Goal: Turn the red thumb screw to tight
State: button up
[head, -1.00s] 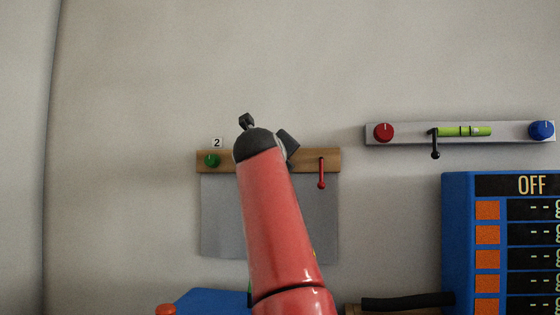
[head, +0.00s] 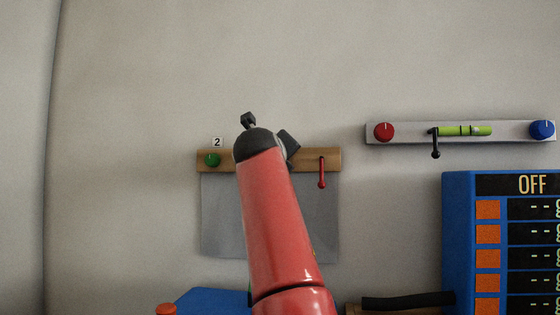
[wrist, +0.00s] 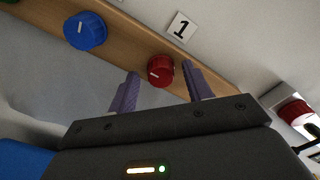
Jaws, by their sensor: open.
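A red thumb screw (wrist: 160,71) with a white pointer line sits on the wooden rail (wrist: 125,37) in the wrist view, below a card marked 1. My gripper (wrist: 160,75) is open, with one purple finger on each side of this screw. I cannot tell whether the fingers touch it. In the head view my red arm covers this screw and my fingers. The pointer line points left and slightly down in the wrist view.
A blue knob (wrist: 85,30) is on the same rail, as are a green knob (head: 212,160) and a red hooked lever (head: 322,173). A grey bar (head: 400,139) to the right carries another red knob (head: 383,132) and a blue knob (head: 542,130). A blue panel (head: 458,240) reads OFF.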

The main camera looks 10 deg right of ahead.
jog(key=b+v, duration=0.4)
jog(key=v, duration=0.3)
jog(key=shift+s, duration=0.4)
jog(key=shift+a, duration=0.15)
